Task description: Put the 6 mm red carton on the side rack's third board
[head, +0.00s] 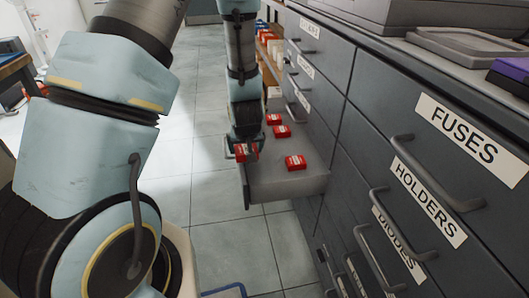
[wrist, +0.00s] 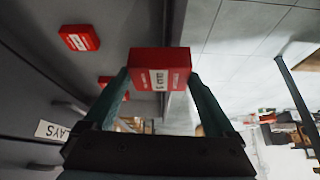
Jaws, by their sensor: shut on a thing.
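My gripper (head: 241,154) is shut on a red carton (head: 247,151) with a white label. It holds the carton at the outer end of the open drawer (head: 305,186). In the wrist view the held carton (wrist: 160,57) sits between the two fingertips (wrist: 158,78), and its label print is too small to read surely. Three more red cartons show in the head view: one (head: 295,162) lies in the drawer near the front, and two (head: 281,131) (head: 273,119) lie farther back. A shelf unit (head: 268,62) with red and pale boxes stands at the back, perhaps the side rack; its boards are partly hidden.
Grey drawer cabinets (head: 350,140) with bar handles line the right side, labelled FUSES and HOLDERS among others. Trays (head: 465,45) stand on top. The tiled floor (head: 195,90) left of the drawer is clear. A table (head: 12,66) is at the far left.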

